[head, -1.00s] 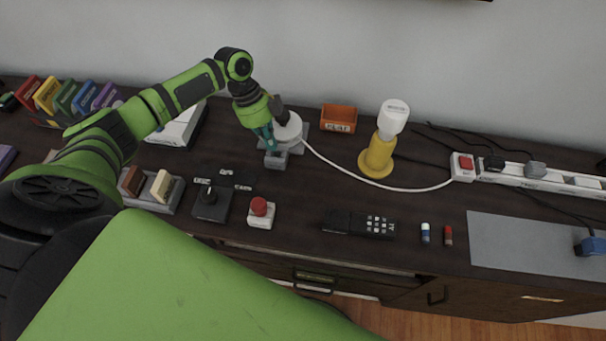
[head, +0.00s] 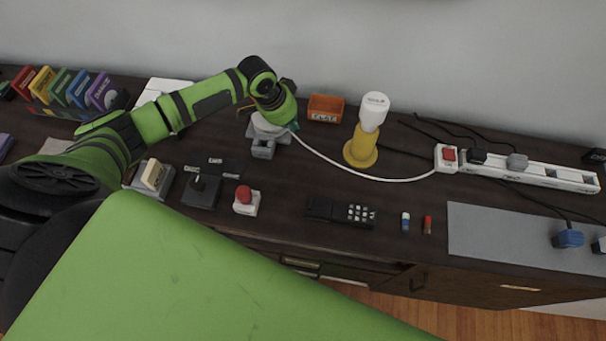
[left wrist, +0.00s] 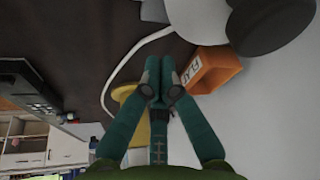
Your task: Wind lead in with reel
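The reel (head: 266,125) is a pale disc on a grey stand at the back of the dark sideboard, partly hidden by my left arm. A dark knob (left wrist: 265,25) shows beside the pale reel (left wrist: 195,18) in the left wrist view. The white lead (head: 335,165) runs slack from the reel to a white box with a red switch (head: 447,157). My left gripper (head: 292,126) is at the right side of the reel. In the left wrist view its teal fingertips (left wrist: 160,68) are together with nothing visible between them. Contact with the knob cannot be told. My right gripper is out of view.
An orange tray (head: 325,109) stands close behind the gripper. A yellow lamp-like object (head: 361,150) is to its right. A power strip (head: 540,173), a remote (head: 340,212), a red button (head: 246,199) and a joystick (head: 202,190) are around.

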